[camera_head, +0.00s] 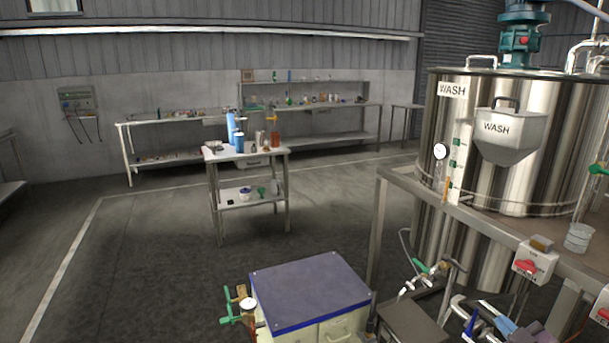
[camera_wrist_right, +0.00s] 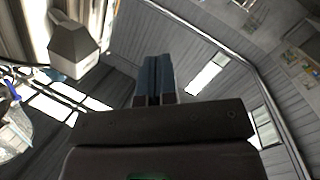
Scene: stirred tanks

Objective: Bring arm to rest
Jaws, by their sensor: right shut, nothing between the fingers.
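My right gripper (camera_head: 505,326) shows at the bottom right of the head view, in front of the tank platform, partly cut off by the frame edge. In the right wrist view its two blue-grey fingers (camera_wrist_right: 155,80) are together above the dark gripper body, with nothing between them. The fingers touch no object that I can see. The left gripper is not in view.
A blue-topped cabinet (camera_head: 310,287) is at the bottom middle. The floor at left is clear.

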